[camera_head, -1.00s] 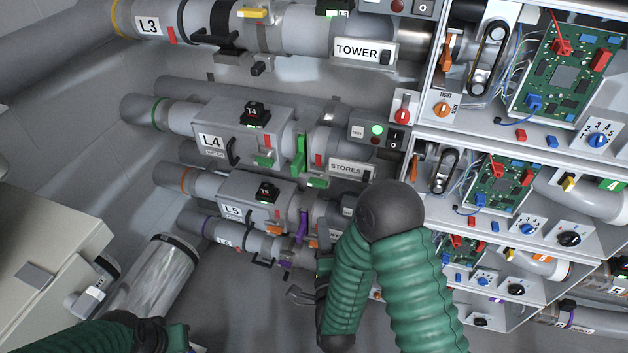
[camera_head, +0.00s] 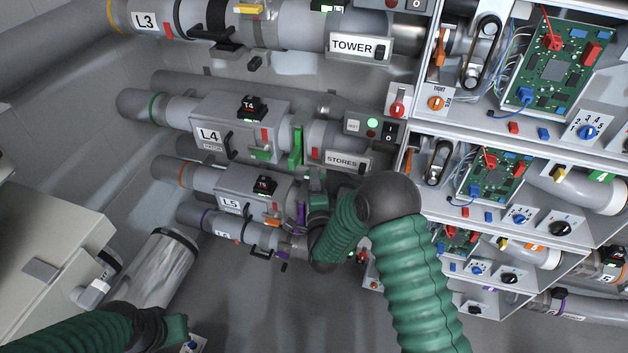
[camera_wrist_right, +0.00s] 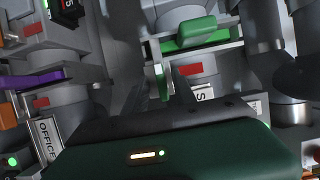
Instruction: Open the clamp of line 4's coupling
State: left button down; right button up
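Line 4's pipe carries the L4 box (camera_head: 210,135) and, to its right, a coupling with an upright green plate (camera_head: 296,147). In the right wrist view the green plate (camera_wrist_right: 225,43) crosses the pipe, with a raised green handle (camera_wrist_right: 190,33) on it. My right gripper (camera_head: 318,192) is just below this coupling.
Line 5 (camera_head: 230,203), with a purple lever (camera_head: 301,213), runs close below the right gripper. The STORES sign (camera_head: 345,161) and a switch box (camera_head: 370,127) sit right of the coupling. Shelves with circuit boards (camera_head: 495,180) fill the right. Line 3 (camera_head: 145,20) runs above.

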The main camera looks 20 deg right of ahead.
grip_shut()
jog(key=shift+s+f, duration=0.1)
jog(key=shift+f, duration=0.1)
dwell(1.0)
